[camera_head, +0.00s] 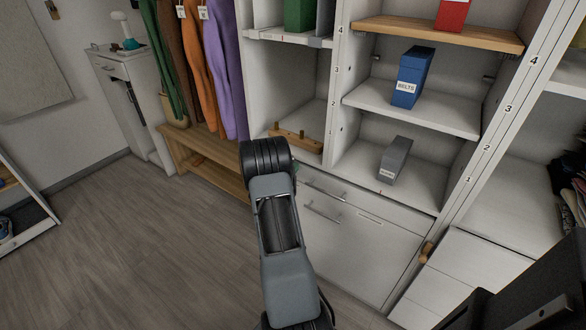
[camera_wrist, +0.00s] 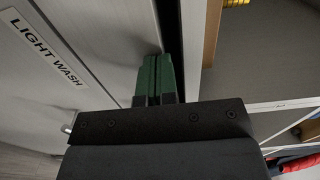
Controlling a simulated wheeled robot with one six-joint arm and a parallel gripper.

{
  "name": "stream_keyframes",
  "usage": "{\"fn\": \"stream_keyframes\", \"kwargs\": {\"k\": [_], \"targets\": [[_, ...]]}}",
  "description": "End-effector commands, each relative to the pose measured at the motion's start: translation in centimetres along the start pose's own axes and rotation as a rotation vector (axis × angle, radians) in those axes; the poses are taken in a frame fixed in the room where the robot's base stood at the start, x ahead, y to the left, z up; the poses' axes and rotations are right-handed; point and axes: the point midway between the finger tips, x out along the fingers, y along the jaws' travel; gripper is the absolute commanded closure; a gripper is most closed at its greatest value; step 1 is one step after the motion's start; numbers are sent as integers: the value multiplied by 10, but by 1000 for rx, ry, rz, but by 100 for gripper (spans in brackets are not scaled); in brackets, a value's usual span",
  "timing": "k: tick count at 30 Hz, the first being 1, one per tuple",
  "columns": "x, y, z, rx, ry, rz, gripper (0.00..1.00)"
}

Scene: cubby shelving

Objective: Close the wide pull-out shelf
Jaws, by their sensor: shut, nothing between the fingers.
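Which part is the wide pull-out shelf is not certain; the wooden shelf board (camera_head: 430,34) at the upper right of the shelving looks likeliest. A red box stands on it. A smaller wooden piece with pegs (camera_head: 296,139) sits in the lower left cubby. My gripper (camera_wrist: 160,58) shows in the wrist view with its green fingers shut together and empty. They are close to a pale panel labelled LIGHT WASH (camera_wrist: 45,38) on the left; contact cannot be told. In the head view my arm hides most of the gripper, low before the shelving.
A blue box (camera_head: 411,78) and a grey box (camera_head: 395,159) stand on the white shelves. White drawers (camera_head: 365,205) with bar handles lie below. A wooden bench (camera_head: 205,160) stands under hanging clothes. The floor at left is clear. A dark object (camera_head: 540,285) fills the lower right.

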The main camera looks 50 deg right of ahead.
Motion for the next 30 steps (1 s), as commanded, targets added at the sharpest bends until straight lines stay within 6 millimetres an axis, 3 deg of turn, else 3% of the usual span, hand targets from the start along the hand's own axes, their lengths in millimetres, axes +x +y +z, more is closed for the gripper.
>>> {"fn": "stream_keyframes", "kwargs": {"k": [5, 18, 24, 30], "targets": [[-20, -8, 3, 5, -6, -7, 100], [-110, -3, 2, 1, -6, -5, 100], [-133, -3, 1, 2, -3, -5, 100], [-142, -2, 0, 2, 0, -5, 100]]}}
